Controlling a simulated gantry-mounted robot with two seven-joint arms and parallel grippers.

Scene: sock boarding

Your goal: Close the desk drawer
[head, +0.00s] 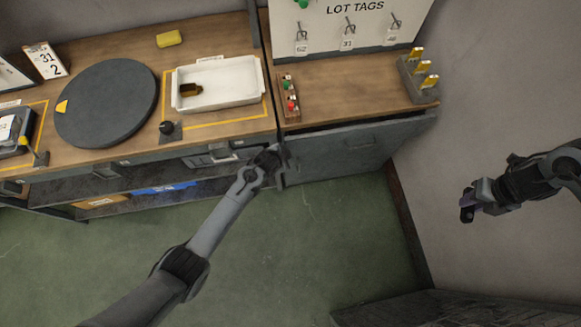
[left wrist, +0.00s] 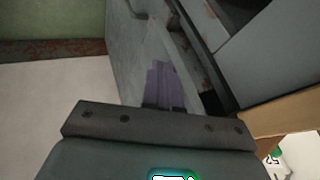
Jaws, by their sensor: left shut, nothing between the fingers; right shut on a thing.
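The desk drawer's grey front (head: 345,160) is under the right-hand worktop in the head view. A dark gap shows between it and the worktop edge, so it stands a little open. My left gripper (head: 270,160) is shut and empty at the left end of the drawer front. In the left wrist view its purple fingers (left wrist: 164,85) overlap the grey panel (left wrist: 125,55); whether they touch it I cannot tell. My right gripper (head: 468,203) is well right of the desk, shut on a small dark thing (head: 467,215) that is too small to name.
A rack of small coloured items (head: 289,98) and a block with yellow-topped pieces (head: 419,80) stand on the worktop. A white tray (head: 219,84) and round dark turntable (head: 106,102) are left. The green floor (head: 310,240) before the drawer is clear.

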